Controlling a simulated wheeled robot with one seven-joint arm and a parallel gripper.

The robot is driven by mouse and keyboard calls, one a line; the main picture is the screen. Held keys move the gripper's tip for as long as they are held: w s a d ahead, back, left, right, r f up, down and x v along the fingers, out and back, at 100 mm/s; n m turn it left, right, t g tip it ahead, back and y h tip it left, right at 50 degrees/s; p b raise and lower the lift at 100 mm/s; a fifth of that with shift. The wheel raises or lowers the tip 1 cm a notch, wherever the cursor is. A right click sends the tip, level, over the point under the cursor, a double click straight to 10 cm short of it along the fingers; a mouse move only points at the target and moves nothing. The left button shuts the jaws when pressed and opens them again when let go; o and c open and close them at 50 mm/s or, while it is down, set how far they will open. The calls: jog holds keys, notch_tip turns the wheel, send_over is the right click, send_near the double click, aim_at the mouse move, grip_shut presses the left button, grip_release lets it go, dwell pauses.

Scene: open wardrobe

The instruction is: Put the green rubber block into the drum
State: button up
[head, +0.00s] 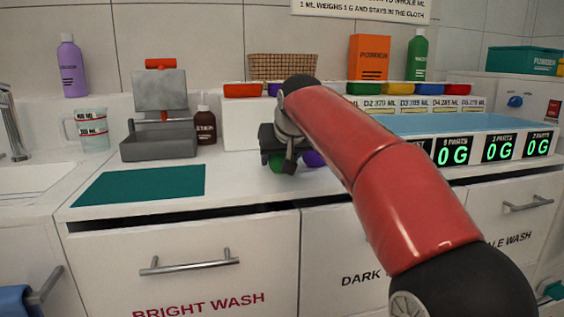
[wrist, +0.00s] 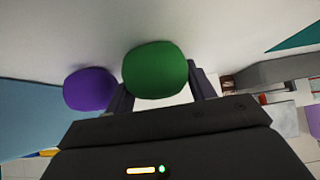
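A rounded green thing (head: 277,161), which could be the green rubber block, sits on the white counter. It also shows in the wrist view (wrist: 155,68). A purple rounded thing (head: 313,158) sits beside it, left of it in the wrist view (wrist: 88,89). My gripper (head: 283,152) is low over the counter at the green thing. In the wrist view its two fingers (wrist: 163,93) are apart, with the green thing at their tips; contact is unclear. My arm hides part of the counter. I cannot pick out a drum.
A grey tray with an upright plate (head: 158,139), a dark bottle (head: 206,126) and a jug (head: 91,129) stand left. A teal mat (head: 140,185) lies clear in front. A white shelf with coloured caps (head: 245,121) and a blue-topped unit (head: 450,124) stand behind my arm.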

jog(key=shift+c, duration=0.8)
jog(key=shift+r, duration=0.15)
